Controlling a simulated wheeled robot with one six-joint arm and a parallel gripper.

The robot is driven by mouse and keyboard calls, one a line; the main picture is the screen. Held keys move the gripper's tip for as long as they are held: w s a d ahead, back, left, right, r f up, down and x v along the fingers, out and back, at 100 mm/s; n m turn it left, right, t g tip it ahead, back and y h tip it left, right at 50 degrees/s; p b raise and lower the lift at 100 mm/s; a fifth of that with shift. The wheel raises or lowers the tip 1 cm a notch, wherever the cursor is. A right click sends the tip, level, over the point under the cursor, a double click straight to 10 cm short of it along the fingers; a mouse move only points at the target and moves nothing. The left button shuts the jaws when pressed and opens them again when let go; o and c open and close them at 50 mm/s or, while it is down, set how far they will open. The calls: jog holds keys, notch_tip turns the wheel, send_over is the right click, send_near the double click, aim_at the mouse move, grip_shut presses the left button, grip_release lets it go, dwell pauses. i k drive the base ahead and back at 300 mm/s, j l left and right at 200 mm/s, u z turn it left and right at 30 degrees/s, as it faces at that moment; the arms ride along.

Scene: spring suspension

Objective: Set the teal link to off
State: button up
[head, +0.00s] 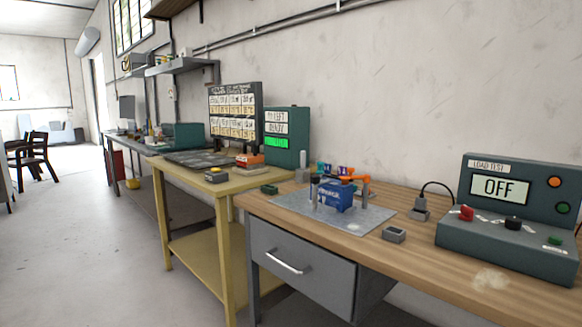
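A small spring suspension assembly stands on a grey mat (350,226) on the wooden workbench. It has a blue block (335,197) with white lettering, an orange part (357,179) and purple bits on top. A small teal piece (322,168) shows at its upper left, and this may be the teal link; its setting is too small to tell. A dark teal load test box (505,245) stands at the right of the bench, and its display (499,188) reads OFF. My gripper is not in view.
A small grey box (394,234) and a grey sensor with a black cable (419,212) lie right of the mat. A green piece (269,189) lies at its left. Open floor lies at left.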

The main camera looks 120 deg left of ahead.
aim_at(320, 165)
jog(key=k+l+u, duration=0.1)
jog(key=u, duration=3.45)
jog(key=k+j, duration=0.05)
